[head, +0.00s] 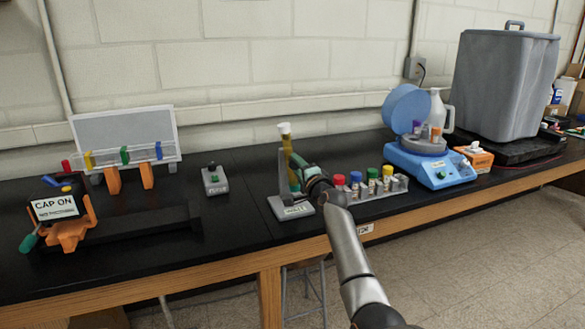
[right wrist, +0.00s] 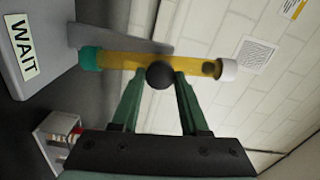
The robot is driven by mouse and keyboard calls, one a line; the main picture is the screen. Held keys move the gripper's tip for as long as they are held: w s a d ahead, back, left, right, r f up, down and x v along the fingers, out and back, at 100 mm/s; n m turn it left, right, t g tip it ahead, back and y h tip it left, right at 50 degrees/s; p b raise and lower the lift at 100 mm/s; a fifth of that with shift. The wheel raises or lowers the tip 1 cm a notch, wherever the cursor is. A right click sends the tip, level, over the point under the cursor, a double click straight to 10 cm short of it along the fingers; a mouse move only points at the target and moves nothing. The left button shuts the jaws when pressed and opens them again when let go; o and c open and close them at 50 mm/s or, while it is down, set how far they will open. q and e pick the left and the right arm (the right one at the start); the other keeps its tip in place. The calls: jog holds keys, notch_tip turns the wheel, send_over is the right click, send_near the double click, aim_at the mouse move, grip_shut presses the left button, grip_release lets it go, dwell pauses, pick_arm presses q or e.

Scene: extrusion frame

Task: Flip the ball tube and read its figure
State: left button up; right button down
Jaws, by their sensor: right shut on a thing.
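The ball tube (head: 287,147) is amber-yellow and stands upright on a grey stand (head: 282,165), with its white cap up. In the right wrist view the tube (right wrist: 125,62) lies across the picture, white cap at right and teal end at left. A darker spot shows inside it near the white cap. A round black knob (right wrist: 160,75) sits in front of the tube's middle. My right gripper (right wrist: 162,80) is shut on this knob, green fingers on either side. In the head view my right gripper (head: 300,174) partly hides the tube's lower part. My left gripper is out of view.
The stand's base bears a WAIT label (head: 295,210). Right of it is a rack (head: 368,190) of coloured-cap tubes, then a blue machine (head: 432,168) with its lid up. A small grey box (head: 215,181) and a CAP ON sign (head: 55,207) are at left.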

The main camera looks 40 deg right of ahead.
jog(key=shift+m+p, duration=0.35)
jog(key=shift+m, duration=0.45)
jog(key=shift+c, duration=2.2)
grip_release()
jog(key=shift+s, duration=0.1)
jog(key=shift+s+a+p, duration=0.2)
jog(key=shift+s+p, duration=0.1)
jog(key=shift+s, duration=0.25)
jog(key=v, duration=1.1)
jog(key=shift+p, duration=0.35)
jog(key=shift+d+f, duration=0.1)
